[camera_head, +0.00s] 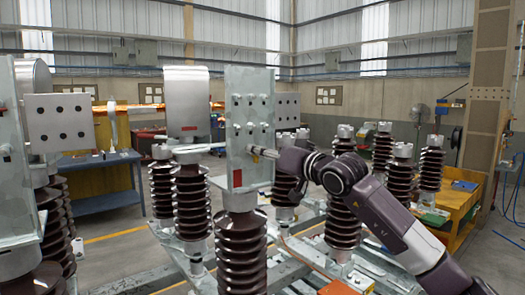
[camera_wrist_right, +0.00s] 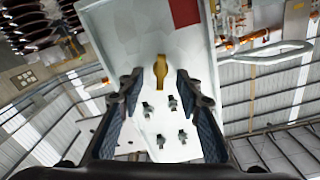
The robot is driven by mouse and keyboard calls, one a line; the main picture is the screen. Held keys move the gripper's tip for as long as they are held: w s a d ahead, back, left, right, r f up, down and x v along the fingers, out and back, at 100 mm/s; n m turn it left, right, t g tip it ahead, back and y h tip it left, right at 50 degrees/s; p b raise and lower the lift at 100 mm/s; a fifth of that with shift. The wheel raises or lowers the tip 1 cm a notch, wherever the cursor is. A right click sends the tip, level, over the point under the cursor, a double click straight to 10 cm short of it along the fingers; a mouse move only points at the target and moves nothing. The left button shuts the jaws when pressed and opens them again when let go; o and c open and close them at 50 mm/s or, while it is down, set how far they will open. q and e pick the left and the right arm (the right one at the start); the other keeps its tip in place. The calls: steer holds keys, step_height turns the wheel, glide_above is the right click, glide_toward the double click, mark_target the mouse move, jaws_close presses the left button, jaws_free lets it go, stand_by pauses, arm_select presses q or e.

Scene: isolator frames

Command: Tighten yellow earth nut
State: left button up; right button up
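The yellow earth nut (camera_wrist_right: 161,70) shows in the right wrist view, on the pale metal plate (camera_wrist_right: 118,30). It lies in line with the gap between the fingers of my right gripper (camera_wrist_right: 160,90). These dark, ridged fingers are spread, with nothing held between them. In the head view, the upright plate (camera_head: 237,100) stands on a brown ribbed insulator (camera_head: 240,250). My right gripper (camera_head: 262,152) reaches in from the right, its tip near the plate's right side. I cannot tell whether it touches the nut. My left gripper is not in view.
Several bolts (camera_wrist_right: 163,106) stick out of the plate near the nut. More ribbed insulators (camera_head: 190,200) stand close around on metal beams. Another plate (camera_head: 20,150) stands at the left edge. A blue workbench (camera_head: 95,160) is behind left, a yellow one (camera_head: 455,205) at right.

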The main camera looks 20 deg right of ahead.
jaws_close()
stand_by(0.3)
